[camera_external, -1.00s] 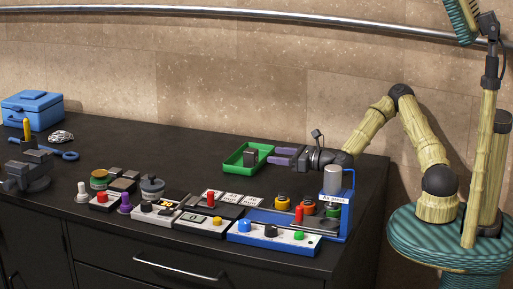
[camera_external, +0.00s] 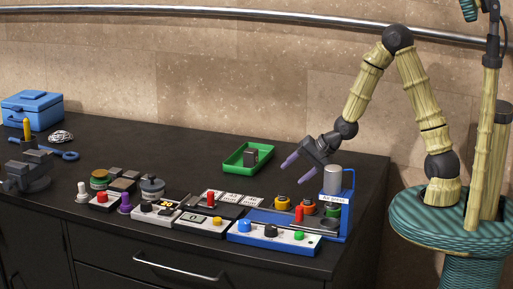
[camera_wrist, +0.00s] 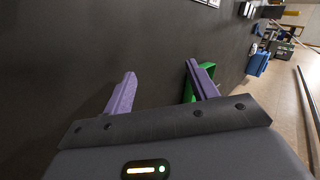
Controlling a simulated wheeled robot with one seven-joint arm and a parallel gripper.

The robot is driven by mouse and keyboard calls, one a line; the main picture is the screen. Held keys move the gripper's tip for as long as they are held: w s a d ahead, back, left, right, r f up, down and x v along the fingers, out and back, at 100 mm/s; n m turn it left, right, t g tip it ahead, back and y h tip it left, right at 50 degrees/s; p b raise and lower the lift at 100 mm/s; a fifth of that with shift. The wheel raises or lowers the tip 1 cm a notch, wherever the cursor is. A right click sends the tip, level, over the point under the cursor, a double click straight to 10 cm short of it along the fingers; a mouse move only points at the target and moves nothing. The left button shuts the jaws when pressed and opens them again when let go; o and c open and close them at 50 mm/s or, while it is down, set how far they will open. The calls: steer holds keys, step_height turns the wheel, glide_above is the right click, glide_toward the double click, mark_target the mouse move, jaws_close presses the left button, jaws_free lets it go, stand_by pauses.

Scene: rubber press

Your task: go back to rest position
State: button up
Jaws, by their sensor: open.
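My gripper (camera_external: 297,167) is open and empty, with purple fingers angled down to the left. In the external view it is above the black bench top, right of the green tray (camera_external: 229,165) and behind the blue press (camera_external: 346,215). A dark grey block (camera_external: 250,157) stands in the tray. In the wrist view the two purple fingers (camera_wrist: 160,85) are apart with only dark bench top between them. Part of the green tray shows behind the right finger (camera_wrist: 209,69).
Along the bench front are several button boxes and a control panel (camera_external: 272,235) with knobs. A vise (camera_external: 27,175), a blue toolbox (camera_external: 32,109) and a blue wrench (camera_external: 62,153) are at the left. The back middle of the bench is clear.

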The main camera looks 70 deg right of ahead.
steer(key=s+r+n+g+h+p, duration=0.1)
steer(key=s+r+n+g+p, duration=0.1)
steer(key=s+n, duration=0.5)
steer(key=s+r+n+g+p, duration=0.3)
steer(key=s+r+n, duration=0.4)
steer(key=s, duration=0.3)
steer(key=shift+a+r+g+h, duration=0.15)
steer(key=shift+a+g+h, duration=0.25)
steer(key=shift+a+g, duration=0.1)
